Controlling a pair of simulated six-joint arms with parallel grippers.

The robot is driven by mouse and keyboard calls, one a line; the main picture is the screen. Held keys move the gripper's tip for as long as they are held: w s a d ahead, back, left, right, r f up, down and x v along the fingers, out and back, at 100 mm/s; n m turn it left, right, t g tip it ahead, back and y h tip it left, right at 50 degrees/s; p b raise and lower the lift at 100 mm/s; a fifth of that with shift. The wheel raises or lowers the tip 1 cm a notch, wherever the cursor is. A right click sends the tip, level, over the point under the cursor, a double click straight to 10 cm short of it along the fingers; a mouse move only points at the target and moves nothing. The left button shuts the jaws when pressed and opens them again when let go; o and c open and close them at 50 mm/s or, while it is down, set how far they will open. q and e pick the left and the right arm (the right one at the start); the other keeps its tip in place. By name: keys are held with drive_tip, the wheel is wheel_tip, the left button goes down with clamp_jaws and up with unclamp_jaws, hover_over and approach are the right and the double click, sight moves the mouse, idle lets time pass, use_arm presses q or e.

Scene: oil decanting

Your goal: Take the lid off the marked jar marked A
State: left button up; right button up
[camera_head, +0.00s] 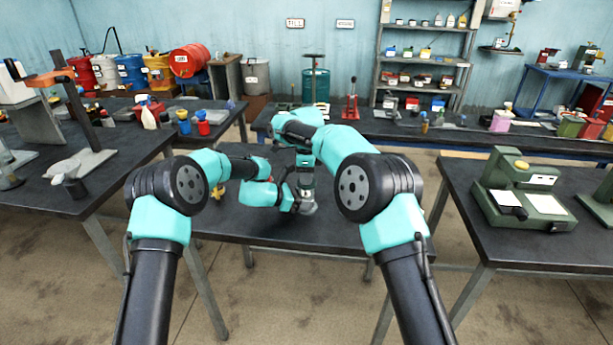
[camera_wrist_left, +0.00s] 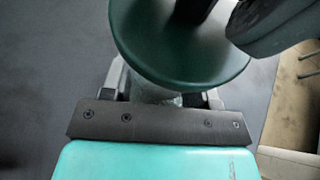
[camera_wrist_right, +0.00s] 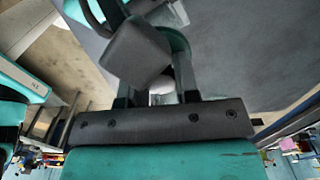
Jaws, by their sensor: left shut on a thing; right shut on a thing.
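The jar (camera_wrist_left: 150,90) is clear and greyish, with a wide dark green lid (camera_wrist_left: 165,65) over it, in the left wrist view. My left gripper (camera_head: 304,196) is shut on the jar's body below the lid, above the middle table. My right gripper (camera_head: 304,160) is above it and shut on the lid from the top; its dark grey body covers part of the lid in the left wrist view. The arms hide most of the jar in the head view, and the jar's mark does not show. I cannot tell whether the lid and jar still touch.
The middle table (camera_head: 330,233) is mostly clear around the grippers. Small yellow and red things (camera_head: 218,188) stand behind my left forearm. A green scale-like device (camera_head: 520,190) stands on the right table. Drums and shelves line the far wall.

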drive_tip(key=shift+r, duration=0.6)
drive_tip(key=shift+r, duration=0.35)
drive_tip(key=shift+r, duration=0.2)
drive_tip(key=shift+r, duration=1.95)
use_arm(q)
drive_tip(key=o, duration=1.4)
drive_tip(key=shift+c, duration=0.2)
